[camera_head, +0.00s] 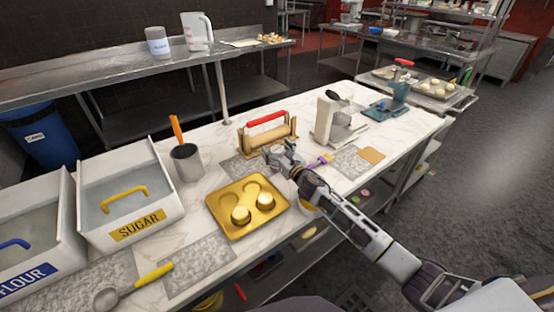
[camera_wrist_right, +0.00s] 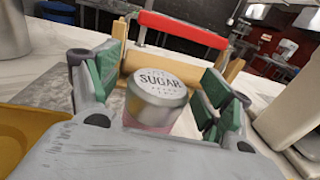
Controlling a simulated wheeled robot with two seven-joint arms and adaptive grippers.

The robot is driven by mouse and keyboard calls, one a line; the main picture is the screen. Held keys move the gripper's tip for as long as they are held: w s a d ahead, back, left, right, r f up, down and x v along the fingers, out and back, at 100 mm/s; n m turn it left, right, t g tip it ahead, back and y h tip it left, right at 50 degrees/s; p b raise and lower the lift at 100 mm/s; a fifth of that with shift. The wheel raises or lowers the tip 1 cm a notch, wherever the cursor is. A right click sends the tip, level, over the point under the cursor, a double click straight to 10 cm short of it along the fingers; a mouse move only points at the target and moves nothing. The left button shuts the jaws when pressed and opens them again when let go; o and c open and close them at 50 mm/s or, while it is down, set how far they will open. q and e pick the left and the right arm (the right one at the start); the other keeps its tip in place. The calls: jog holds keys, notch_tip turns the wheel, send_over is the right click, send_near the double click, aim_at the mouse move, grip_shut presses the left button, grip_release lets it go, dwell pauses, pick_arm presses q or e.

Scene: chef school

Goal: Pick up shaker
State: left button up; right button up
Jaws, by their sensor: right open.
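The shaker (camera_wrist_right: 157,95) has a silver lid marked SUGAR and a pinkish body. In the right wrist view it stands between the two fingers of my right gripper (camera_wrist_right: 160,82). The green-padded fingers are open, one on each side of it. I cannot tell whether either touches it. In the head view my right gripper (camera_head: 283,158) is over the marble counter, in front of the wooden rolling tool. The shaker is not clearly visible there, at least partly hidden by the gripper. My left gripper is not in view.
A rolling tool with a red handle (camera_head: 267,123) stands just behind the gripper. A gold tray (camera_head: 225,208) lies to its left, with a grey cup (camera_head: 186,162) farther left. A white-grey machine (camera_head: 327,118) stands to the right. SUGAR (camera_head: 100,170) and FLOUR (camera_head: 62,240) bins fill the left end.

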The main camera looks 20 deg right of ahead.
jog(key=c, duration=1.2)
jog(key=shift+r, duration=0.15)
jog(key=shift+r+p, duration=0.95)
jog(key=shift+r, duration=3.95)
jog(key=shift+r, duration=0.1)
